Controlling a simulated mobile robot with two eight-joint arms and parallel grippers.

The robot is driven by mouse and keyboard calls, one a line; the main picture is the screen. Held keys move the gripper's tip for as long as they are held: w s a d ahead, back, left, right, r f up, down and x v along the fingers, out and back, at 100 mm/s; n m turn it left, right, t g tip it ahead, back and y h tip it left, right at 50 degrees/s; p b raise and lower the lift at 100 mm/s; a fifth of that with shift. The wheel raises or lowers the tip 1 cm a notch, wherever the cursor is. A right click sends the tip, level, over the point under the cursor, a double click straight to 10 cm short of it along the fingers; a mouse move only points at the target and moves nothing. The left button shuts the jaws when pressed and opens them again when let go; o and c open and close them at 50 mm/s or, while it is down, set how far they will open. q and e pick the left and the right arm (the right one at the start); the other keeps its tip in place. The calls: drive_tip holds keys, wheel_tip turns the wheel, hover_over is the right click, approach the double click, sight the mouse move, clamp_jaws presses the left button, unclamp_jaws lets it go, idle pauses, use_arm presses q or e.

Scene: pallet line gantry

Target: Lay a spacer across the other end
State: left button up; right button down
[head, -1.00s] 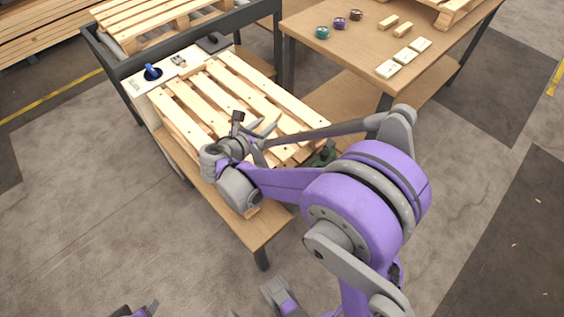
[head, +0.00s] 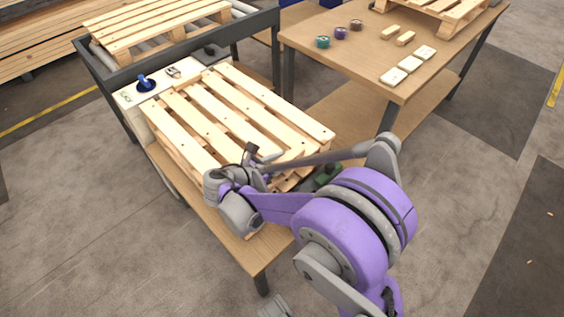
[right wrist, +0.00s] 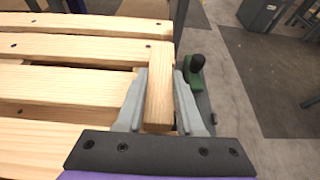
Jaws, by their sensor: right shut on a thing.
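The spacer (right wrist: 159,88) is a short, pale wooden bar. My right gripper (right wrist: 159,92) is shut on it, with one grey finger on each side. In the right wrist view the bar lies crosswise to the slats, over their right-hand ends. I cannot tell whether it touches the wood. The slatted pallet (head: 238,108) lies on a low wooden bench (head: 248,252). In the head view my right gripper (head: 282,157) is over the pallet's near end, and my arm hides part of that end.
A green clamp-like part with a black knob (right wrist: 197,72) stands close right of the gripper. A blue knob (head: 146,84) is on the panel at the bench's far left. A table (head: 350,65) behind holds small blocks, pale cards and coloured rolls. Open floor lies at right.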

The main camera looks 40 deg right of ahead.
drive_tip(key=shift+f, duration=0.35)
drive_tip(key=c, duration=0.5)
unclamp_jaws()
drive_tip(key=shift+r, duration=0.15)
drive_tip(key=w+p+v, duration=0.1)
drive_tip(key=p+v, duration=0.1)
drive_tip(key=v, duration=1)
drive_tip(key=s+d+f+m+y, duration=0.1)
drive_tip(key=s+f+m+y, duration=0.2)
drive_tip(key=s+m+y, duration=0.6)
drive_tip(key=s+a+m+t+y, duration=0.1)
drive_tip(key=s+a+m, duration=0.1)
drive_tip(key=s+m, duration=0.1)
drive_tip(key=s+a+f+m+t+y, duration=0.1)
drive_tip(key=s+a+m+y, duration=0.1)
drive_tip(key=s+m, duration=0.1)
drive_tip(key=s+a+f+m+t+y, duration=0.1)
drive_tip(key=s+a+m, duration=0.1)
drive_tip(key=s+m, duration=0.1)
drive_tip(key=shift+a+m+y, duration=0.2)
drive_tip(key=shift+m+y, duration=0.1)
drive_tip(key=shift+m, duration=0.2)
drive_tip(key=shift+w, duration=0.1)
